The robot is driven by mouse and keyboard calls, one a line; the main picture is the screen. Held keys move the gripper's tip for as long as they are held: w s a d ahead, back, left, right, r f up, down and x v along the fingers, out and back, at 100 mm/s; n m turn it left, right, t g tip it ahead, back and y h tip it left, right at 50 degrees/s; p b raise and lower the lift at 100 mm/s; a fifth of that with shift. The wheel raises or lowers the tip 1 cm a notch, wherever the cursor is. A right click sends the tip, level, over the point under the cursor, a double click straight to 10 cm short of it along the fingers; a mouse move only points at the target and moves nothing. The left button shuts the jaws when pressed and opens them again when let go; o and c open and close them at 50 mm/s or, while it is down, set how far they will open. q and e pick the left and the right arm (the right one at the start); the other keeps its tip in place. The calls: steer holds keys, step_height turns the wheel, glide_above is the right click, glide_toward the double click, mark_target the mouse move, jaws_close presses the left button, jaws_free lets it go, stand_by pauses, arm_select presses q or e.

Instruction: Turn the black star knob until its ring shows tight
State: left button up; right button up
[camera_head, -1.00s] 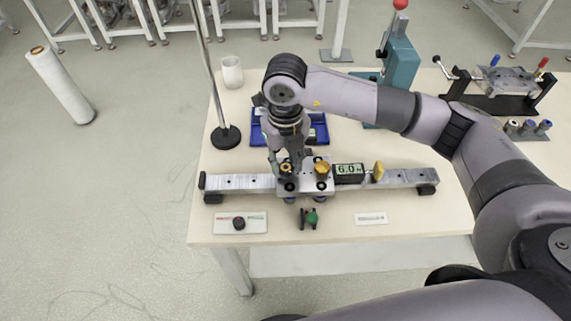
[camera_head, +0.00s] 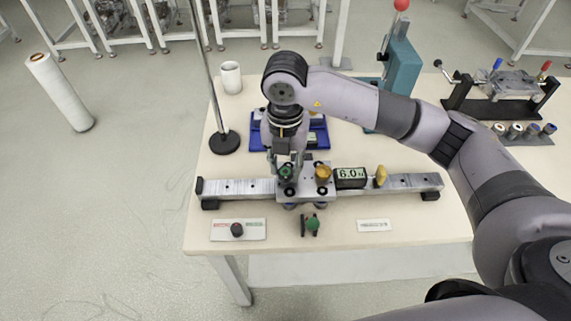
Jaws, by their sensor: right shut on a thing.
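The black star knob (camera_head: 286,173) sits on top of the left part of the metal carriage (camera_head: 306,192). A green ring shows around it, though it is small and partly covered. My right gripper (camera_head: 288,164) reaches down over it from behind, fingers pointing down, and is shut on the knob. The fingers and wrist hide part of the knob's far side. My left gripper is not in view.
The carriage rides on a metal rail (camera_head: 238,189) with a gold knob (camera_head: 323,173) and a "6.0" display (camera_head: 350,178) close right. A blue tray (camera_head: 258,134) lies behind. A card with a dark knob (camera_head: 237,230) and a green-knobbed part (camera_head: 312,224) are in front.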

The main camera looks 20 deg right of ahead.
mark_target(285, 172)
steer(key=shift+w+r, duration=0.2)
steer(key=shift+r, duration=0.05)
steer(key=o, duration=1.1)
steer(key=shift+s+f, duration=0.15)
steer(key=shift+o, duration=0.2)
step_height(285, 172, up, 12)
